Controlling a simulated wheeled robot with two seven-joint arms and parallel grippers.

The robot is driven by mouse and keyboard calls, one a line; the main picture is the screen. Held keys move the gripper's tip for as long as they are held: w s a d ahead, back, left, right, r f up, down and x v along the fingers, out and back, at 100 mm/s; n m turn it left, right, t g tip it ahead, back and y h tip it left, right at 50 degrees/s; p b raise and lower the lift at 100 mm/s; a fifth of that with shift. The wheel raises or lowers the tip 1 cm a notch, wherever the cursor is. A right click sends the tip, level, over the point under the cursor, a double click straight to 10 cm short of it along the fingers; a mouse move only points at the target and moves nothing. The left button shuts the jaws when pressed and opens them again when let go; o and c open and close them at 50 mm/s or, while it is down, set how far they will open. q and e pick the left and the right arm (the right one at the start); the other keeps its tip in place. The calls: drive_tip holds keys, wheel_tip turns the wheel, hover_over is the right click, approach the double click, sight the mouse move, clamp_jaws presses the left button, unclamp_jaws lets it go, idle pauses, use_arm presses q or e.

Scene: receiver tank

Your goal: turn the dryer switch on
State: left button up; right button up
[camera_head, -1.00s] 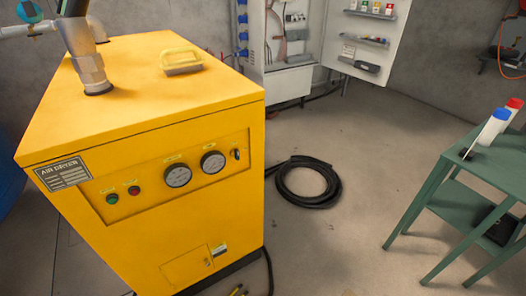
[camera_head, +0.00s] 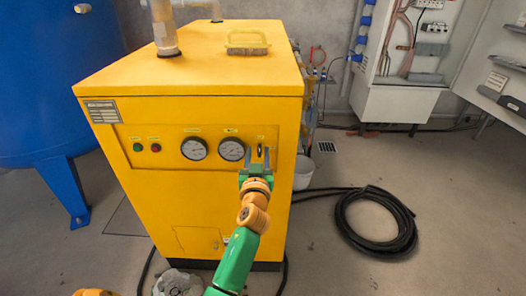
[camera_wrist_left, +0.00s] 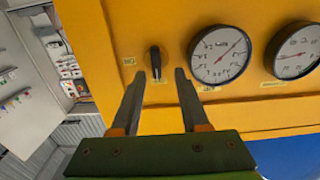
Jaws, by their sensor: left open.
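The yellow air dryer (camera_head: 200,80) stands in the middle of the head view. Its black dryer switch (camera_head: 261,150) is at the right end of the front panel, beside two round gauges. In the left wrist view the switch (camera_wrist_left: 155,62) is a black knob with its long side upright in the picture. My left gripper (camera_head: 257,160) is open and empty in front of the panel, its fingers pointing at the switch. In the left wrist view its fingertips (camera_wrist_left: 159,73) frame the switch on both sides; I cannot tell whether they touch it. My right gripper is not in view.
Green and red buttons (camera_head: 147,147) sit at the panel's left. A brush (camera_head: 247,47) lies on the dryer's top. A coiled black hose (camera_head: 345,222) is on the floor at right, near a white bucket (camera_head: 303,172). A blue tank (camera_head: 55,80) stands at left.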

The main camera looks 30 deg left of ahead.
use_arm(q)
drive_tip(key=shift+x, duration=0.95)
drive_tip(key=shift+d, duration=0.2)
clamp_jaws()
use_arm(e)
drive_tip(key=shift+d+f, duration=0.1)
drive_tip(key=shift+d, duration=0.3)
use_arm(q)
drive_tip(key=shift+m, duration=0.3)
drive_tip(key=m, duration=0.8)
drive_tip(key=shift+w+d+f, duration=0.25)
drive_tip(key=shift+d, duration=0.1)
drive_tip(key=m, duration=0.4)
drive_tip(key=shift+w+d+f+m, duration=0.1)
drive_tip(key=shift+f+m, duration=0.1)
drive_tip(key=shift+m, duration=0.2)
drive_tip(key=shift+f+m+p, duration=0.1)
drive_tip(key=shift+m+p, duration=0.1)
drive_tip(key=shift+m, duration=0.9)
drive_tip(key=shift+f+m+p, duration=0.15)
drive_tip(key=shift+m, duration=0.95)
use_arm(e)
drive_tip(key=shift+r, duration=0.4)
